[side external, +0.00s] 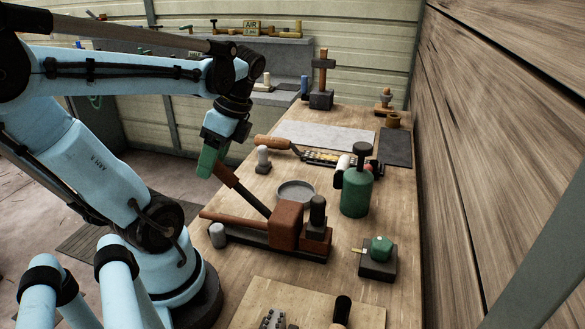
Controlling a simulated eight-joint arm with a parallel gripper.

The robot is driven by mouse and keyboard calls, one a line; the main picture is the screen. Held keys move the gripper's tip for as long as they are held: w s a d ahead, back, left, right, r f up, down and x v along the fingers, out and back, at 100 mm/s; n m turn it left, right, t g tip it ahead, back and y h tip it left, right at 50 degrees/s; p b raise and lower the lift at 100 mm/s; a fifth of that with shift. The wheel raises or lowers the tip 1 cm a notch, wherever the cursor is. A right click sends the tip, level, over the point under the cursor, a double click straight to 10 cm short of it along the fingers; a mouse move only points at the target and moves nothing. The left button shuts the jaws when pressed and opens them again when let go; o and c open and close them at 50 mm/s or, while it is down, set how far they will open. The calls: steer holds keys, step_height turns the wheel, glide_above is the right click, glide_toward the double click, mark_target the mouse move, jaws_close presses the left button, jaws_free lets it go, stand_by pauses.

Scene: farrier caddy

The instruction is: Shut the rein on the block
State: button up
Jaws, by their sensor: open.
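A reddish-brown block (286,226) sits on a dark base near the middle front of the bench. One rein (248,196) rises from the block, slanting up to the left, with its brown handle end highest. A second brown rein (236,221) lies low along the base, so the two stand apart in a wedge. My gripper (209,165), with green fingers, is open at the upper end of the raised rein, touching it or very close. Whether the rein end lies between the fingers cannot be told; the near finger hides it.
A round grey dish (295,190) lies behind the block. A green canister (356,192) and a green-topped dark block (379,256) stand to the right. A grey cylinder (217,235) stands by the low rein's left end. A board (300,305) lies in front.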

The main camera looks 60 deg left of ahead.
steer(key=shift+x, duration=1.45)
jaws_close()
